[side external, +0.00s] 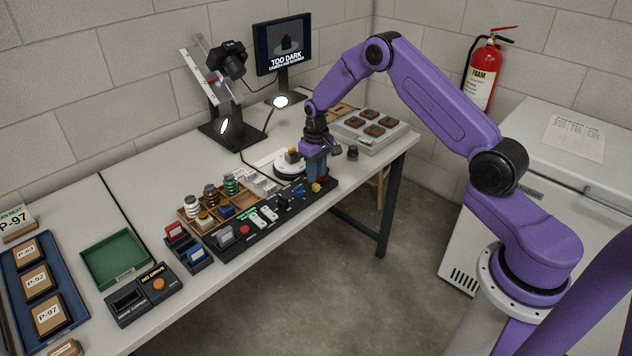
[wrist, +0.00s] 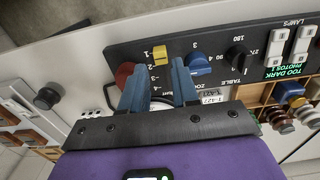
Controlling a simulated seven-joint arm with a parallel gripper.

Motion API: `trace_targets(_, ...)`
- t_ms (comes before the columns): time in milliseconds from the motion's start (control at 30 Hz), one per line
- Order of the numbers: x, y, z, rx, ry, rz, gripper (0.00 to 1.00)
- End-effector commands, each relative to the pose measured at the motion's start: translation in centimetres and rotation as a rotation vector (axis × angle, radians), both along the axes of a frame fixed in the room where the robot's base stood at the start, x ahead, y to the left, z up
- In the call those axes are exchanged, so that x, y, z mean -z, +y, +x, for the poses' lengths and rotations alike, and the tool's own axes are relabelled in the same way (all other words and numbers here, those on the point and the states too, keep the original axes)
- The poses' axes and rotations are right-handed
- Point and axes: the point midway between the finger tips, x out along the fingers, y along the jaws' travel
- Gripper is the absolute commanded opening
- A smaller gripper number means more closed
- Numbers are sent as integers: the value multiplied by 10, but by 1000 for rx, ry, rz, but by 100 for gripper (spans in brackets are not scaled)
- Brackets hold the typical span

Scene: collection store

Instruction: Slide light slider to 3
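The light slider is a yellow knob (wrist: 160,53) on a black control panel (wrist: 215,38). A numbered scale runs beside it; the knob stands near the 1 end, with the marks for 2, 3 and 4 nearer my gripper. In the side view the yellow knob (side external: 316,187) shows at the panel's right end. My gripper (wrist: 154,78) has its two blue fingers apart, with the scale visible between them and nothing held. The fingertips lie either side of the slider track, just short of the knob; contact is not visible. In the side view my gripper (side external: 315,170) is low over the panel.
A red button (wrist: 125,74) is close beside the left finger. A blue zoom knob (wrist: 198,65) is close to the right finger, with a black table knob (wrist: 238,55) beyond. The monitor (side external: 283,45) reads "TOO DARK".

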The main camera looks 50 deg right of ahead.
Motion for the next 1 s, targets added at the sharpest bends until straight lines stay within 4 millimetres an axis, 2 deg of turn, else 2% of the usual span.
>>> trace_targets(100, 19, 0, 0, -1, 1, 0, 30)
trace_targets(300, 37, 1, 0, -1, 0, 0, 30)
trace_targets(667, 41, 1, 0, -1, -1, 0, 30)
trace_targets(700, 41, 1, 0, -1, -1, 0, 23)
trace_targets(767, 41, 1, 0, -1, -1, 0, 4)
trace_targets(800, 41, 1, 0, -1, -1, 0, 0)
trace_targets(1000, 41, 1, 1, -1, -1, 0, 0)
